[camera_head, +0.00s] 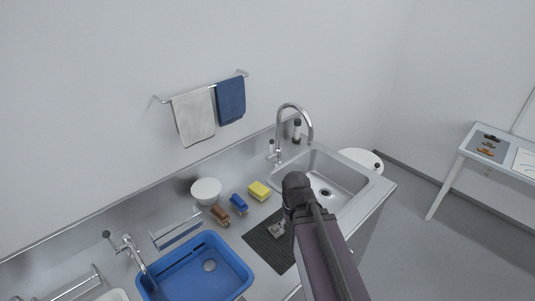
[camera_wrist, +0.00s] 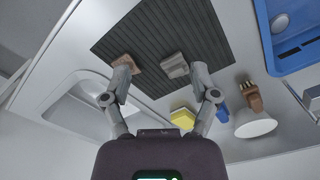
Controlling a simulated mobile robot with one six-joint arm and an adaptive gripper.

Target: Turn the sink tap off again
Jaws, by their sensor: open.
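The sink tap (camera_head: 282,135) is a tall chrome gooseneck at the back left corner of the steel sink (camera_head: 335,178). Its spout curves over the basin. I cannot make out its lever position or any water stream. The tap does not show in the wrist view, where part of the sink rim (camera_wrist: 75,92) shows at left. My gripper (camera_wrist: 163,82) is open, its two fingers apart with nothing between them, over the counter near the dark ribbed mat. In the head view my arm hides much of the gripper, well in front of the tap.
A yellow sponge (camera_head: 259,191), blue brush (camera_head: 239,203), brown brush (camera_head: 220,214) and white bowl (camera_head: 206,190) stand left. A blue basin (camera_head: 243,268) lies under another tap (camera_head: 130,248).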

